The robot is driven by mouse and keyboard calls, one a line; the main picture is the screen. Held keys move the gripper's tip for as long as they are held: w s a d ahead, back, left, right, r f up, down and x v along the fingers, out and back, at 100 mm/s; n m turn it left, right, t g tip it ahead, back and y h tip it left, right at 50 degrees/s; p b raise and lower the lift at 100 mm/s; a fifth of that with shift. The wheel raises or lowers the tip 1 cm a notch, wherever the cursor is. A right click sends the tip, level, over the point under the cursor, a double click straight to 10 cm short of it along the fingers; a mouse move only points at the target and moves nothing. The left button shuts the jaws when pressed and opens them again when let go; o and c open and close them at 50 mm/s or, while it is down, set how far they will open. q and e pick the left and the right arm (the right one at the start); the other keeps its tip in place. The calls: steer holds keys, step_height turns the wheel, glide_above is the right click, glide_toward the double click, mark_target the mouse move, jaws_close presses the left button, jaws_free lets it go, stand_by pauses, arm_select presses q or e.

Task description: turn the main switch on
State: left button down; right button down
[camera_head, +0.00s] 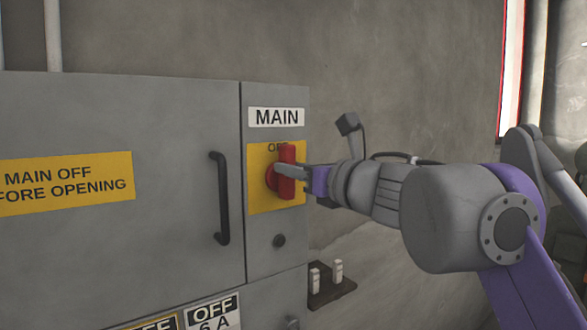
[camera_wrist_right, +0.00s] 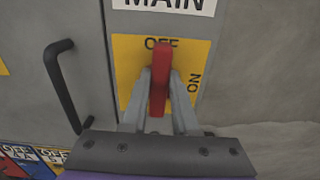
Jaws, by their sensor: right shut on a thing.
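The main switch (camera_head: 286,170) is a red rotary handle on a yellow plate (camera_head: 261,205) below a white MAIN label (camera_head: 276,117), on the narrow right panel of a grey cabinet. The handle stands upright, in line with the OFF mark at the plate's top. In the right wrist view the red handle (camera_wrist_right: 160,80) points up at OFF, and the ON mark (camera_wrist_right: 194,83) is to its right. My right gripper (camera_head: 282,170) is shut on the handle, with one finger on each side of it in the right wrist view. My left gripper is not in view.
A black door handle (camera_head: 221,198) sticks out left of the switch. A small dark shelf with white pieces (camera_head: 330,283) is at the lower right.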

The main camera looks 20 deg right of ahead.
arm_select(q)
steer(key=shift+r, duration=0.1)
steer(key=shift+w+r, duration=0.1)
arm_select(e)
steer(key=m, duration=0.6)
steer(key=d+f+m, duration=0.1)
steer(key=m, duration=0.5)
steer(key=d+f+m, duration=0.1)
steer(key=m, duration=0.4)
steer(key=shift+w+f+m, duration=0.1)
steer(key=shift+w+m, duration=0.25)
steer(key=shift+m, duration=0.05)
steer(key=c, duration=0.7)
jaws_free()
